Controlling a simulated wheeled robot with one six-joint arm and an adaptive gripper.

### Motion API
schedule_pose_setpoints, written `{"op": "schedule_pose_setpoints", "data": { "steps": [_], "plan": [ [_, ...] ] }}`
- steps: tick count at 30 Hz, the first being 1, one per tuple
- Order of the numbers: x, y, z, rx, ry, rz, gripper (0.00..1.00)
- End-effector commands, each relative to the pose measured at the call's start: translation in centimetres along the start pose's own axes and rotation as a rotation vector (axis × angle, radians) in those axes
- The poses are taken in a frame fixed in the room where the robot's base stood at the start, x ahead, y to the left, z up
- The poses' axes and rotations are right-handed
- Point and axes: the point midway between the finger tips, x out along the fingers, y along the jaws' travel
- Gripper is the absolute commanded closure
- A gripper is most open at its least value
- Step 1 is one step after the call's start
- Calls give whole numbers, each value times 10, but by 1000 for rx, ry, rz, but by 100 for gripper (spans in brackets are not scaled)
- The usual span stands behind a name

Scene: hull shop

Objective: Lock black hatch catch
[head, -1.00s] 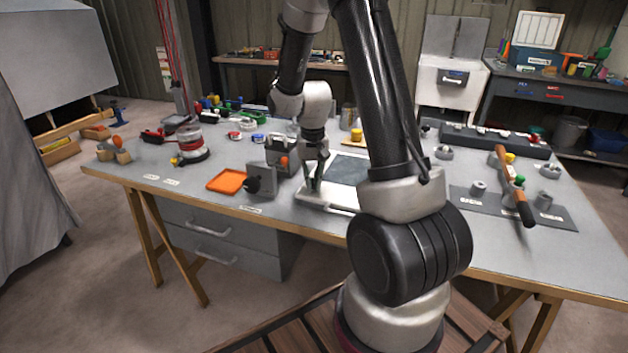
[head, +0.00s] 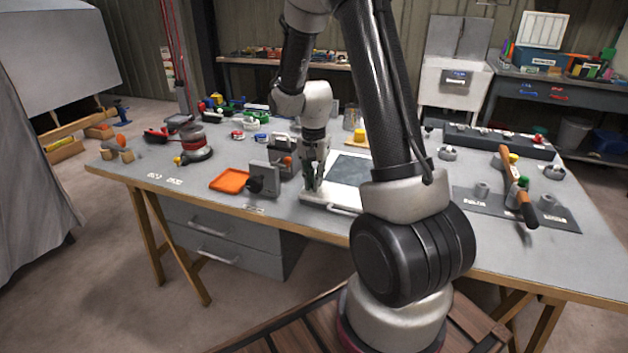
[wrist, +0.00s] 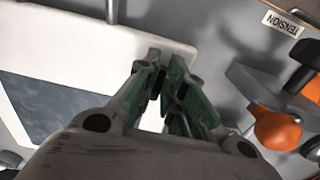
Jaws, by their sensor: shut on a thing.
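The hatch is a white frame (head: 325,205) around a dark grey panel (head: 350,170), lying flat on the bench. It also shows at the upper left of the wrist view (wrist: 90,40). My gripper (head: 312,188) points down at the frame's left end. In the wrist view my gripper's fingertips (wrist: 164,70) are close together over the frame's edge near a corner. They are shut on a small dark piece, which looks like the black hatch catch. The fingers hide most of it, so I cannot tell which way it is turned.
Left of the hatch stand a grey block with a black knob (head: 254,184) and an orange knob (wrist: 278,130), close to my gripper. An orange tray (head: 230,180) lies farther left. A "TENSION" label (wrist: 283,24) marks the bench edge.

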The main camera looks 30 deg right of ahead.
Motion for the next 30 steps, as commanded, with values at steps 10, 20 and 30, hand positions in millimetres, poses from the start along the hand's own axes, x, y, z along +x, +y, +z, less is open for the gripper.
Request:
{"op": "schedule_pose_setpoints", "data": {
  "steps": [10, 20, 30],
  "plan": [
    [0, 0, 0, 2, 1, -1, 82],
    [0, 0, 0, 1, 0, -1, 68],
    [-42, -1, -1, 0, 4, -5, 68]
  ]
}}
